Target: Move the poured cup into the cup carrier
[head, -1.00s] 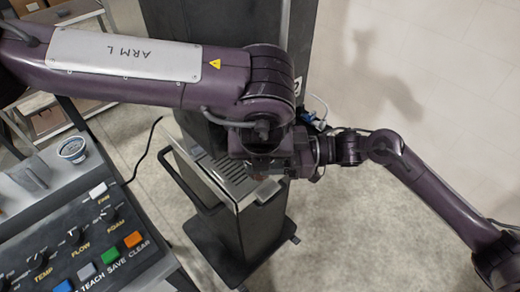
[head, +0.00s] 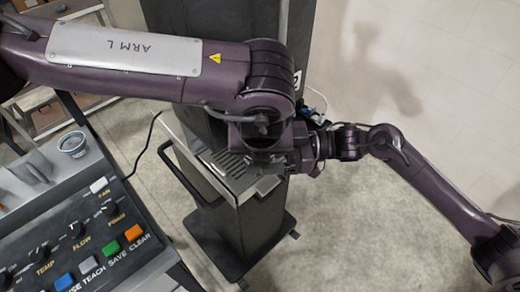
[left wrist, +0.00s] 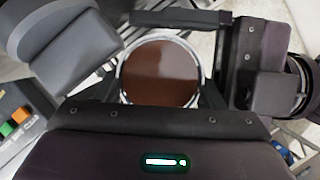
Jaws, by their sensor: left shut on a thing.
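In the left wrist view a round, pale-rimmed cup (left wrist: 160,72) of dark brown liquid sits between dark gripper parts. My left gripper (left wrist: 170,60) is shut on this cup, and its rim looks upright from above. In the head view the left gripper (head: 266,160) hangs over the right part of a slotted metal top; its own housing hides the cup. My right arm comes in from the right, and its end (head: 322,148) is close beside the left gripper; its fingers are hidden. I cannot make out the cup carrier.
The slotted top (head: 232,168) belongs to a dark stand with a side handle. A control panel (head: 95,235) with knobs and coloured buttons is at the lower left. A small tub (head: 72,144) stands on the grey counter behind it. The floor at the lower right is clear.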

